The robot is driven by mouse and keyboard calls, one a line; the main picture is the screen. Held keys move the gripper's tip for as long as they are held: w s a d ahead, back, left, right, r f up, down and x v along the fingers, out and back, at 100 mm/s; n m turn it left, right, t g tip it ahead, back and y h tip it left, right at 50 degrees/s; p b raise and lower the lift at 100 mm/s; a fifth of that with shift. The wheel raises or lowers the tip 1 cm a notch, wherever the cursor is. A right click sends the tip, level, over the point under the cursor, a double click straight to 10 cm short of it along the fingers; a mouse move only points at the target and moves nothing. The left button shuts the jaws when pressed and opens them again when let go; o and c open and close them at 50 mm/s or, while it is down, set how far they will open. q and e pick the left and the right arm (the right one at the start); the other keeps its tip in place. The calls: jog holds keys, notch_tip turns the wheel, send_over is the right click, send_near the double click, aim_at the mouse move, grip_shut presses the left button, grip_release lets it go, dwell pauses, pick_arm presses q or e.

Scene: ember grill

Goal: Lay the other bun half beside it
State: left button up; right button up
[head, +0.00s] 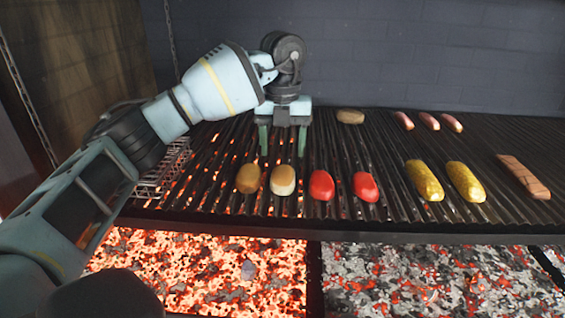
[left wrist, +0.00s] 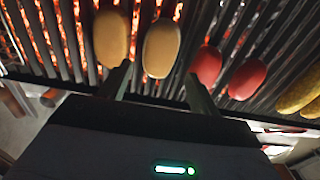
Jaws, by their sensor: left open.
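Two tan bun halves lie side by side on the grill bars, a small gap between them. The left bun half (head: 248,178) also shows in the left wrist view (left wrist: 112,37). The right bun half (head: 283,180) shows in the left wrist view (left wrist: 161,48) too. My left gripper (head: 283,152) is open, fingers pointing down, just behind the right bun half in the head view. In the left wrist view its fingertips (left wrist: 156,80) are apart with nothing held between them. My right gripper is not in view.
Two red pieces (head: 343,186) lie right of the buns, then two yellow cobs (head: 444,181) and a brown slab (head: 523,176). A brown piece (head: 350,116) and several pink sausages (head: 429,121) lie at the back. Coals (head: 205,270) glow below.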

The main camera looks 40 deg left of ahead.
aim_at(283, 172)
pick_arm(q)
notch_tip(283, 172, up, 5)
jog(key=shift+r, duration=0.15)
